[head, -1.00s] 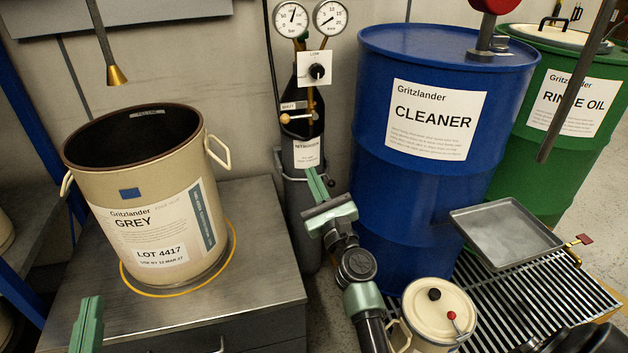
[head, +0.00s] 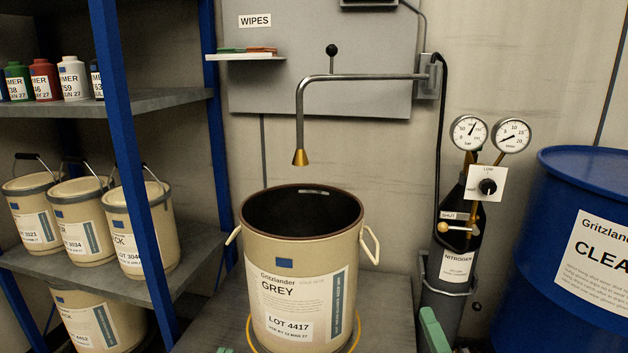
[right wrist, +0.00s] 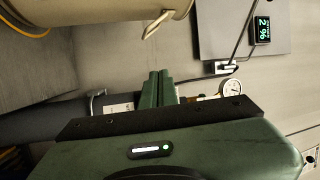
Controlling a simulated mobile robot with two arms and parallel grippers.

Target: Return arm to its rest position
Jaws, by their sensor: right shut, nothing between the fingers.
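A grey metal pipe arm (head: 365,78) comes out from a wall bracket to the left, then bends down to a brass nozzle (head: 300,157). The nozzle hangs above the back rim of the open beige GREY pail (head: 275,300). A short lever with a black knob (head: 332,50) stands up from the pipe. My right gripper (head: 430,318) shows only as a green tip at the bottom edge, right of the pail. In the right wrist view my right gripper (right wrist: 160,76) has its fingers together and empty, apart from the pail. At most a sliver of my left gripper (head: 223,350) shows at the bottom edge.
A nitrogen cylinder (head: 455,262) with two gauges stands right of the pail, beside the blue CLEANER drum (head: 555,230). A blue-framed shelf (head: 180,100) with pails and bottles is at left. A small lit display (right wrist: 262,29) shows in the right wrist view.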

